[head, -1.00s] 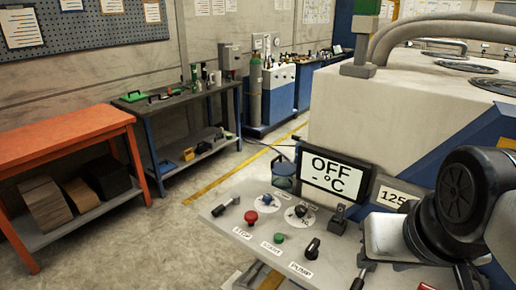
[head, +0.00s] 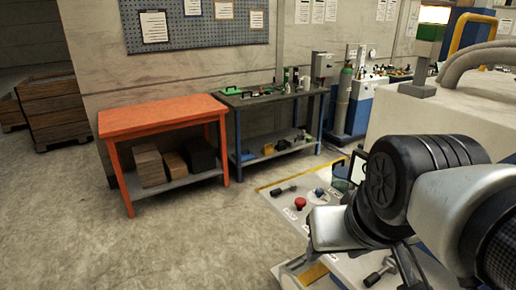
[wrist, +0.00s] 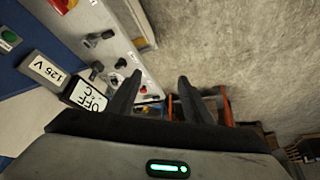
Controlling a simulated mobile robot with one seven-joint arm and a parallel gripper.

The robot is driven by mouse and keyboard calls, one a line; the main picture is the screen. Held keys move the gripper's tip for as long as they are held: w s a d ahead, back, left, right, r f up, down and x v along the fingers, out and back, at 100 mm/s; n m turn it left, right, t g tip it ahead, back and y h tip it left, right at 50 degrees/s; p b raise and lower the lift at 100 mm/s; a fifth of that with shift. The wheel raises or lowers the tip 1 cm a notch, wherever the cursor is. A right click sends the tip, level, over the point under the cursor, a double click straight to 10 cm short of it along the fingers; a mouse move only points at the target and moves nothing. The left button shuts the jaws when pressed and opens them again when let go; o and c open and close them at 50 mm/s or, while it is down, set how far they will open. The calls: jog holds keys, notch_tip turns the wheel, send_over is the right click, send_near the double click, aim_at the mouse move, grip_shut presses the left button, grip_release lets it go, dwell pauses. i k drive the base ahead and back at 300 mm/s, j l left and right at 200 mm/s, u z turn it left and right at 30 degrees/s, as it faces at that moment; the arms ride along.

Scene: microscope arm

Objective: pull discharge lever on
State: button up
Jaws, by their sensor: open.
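The sloped control panel (head: 290,210) carries several controls, and I cannot tell which is the discharge lever. A black-handled lever (head: 285,190) lies at its far left corner, near a red button (head: 300,203). Another dark lever (head: 380,271) is at the near edge, beside my arm. My arm hides much of the panel's right side. In the wrist view, the panel (wrist: 128,45) with its black knobs and levers (wrist: 98,39) lies to the left. My gripper (wrist: 158,82) is open and empty, its fingers apart, with floor visible beyond the panel edge.
An orange table (head: 165,112) and a dark workbench (head: 270,95) stand behind, left of the panel. The OFF display (wrist: 90,97) and the 125 V sign (wrist: 46,70) border the panel in the wrist view. Floor (head: 90,235) left of the panel is clear.

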aim_at(292, 187)
jog(key=i+j+u, duration=0.1)
jog(key=i+j, duration=0.45)
jog(key=i+j+u, duration=0.1)
jog(key=i+j, duration=0.45)
jog(key=i, duration=0.25)
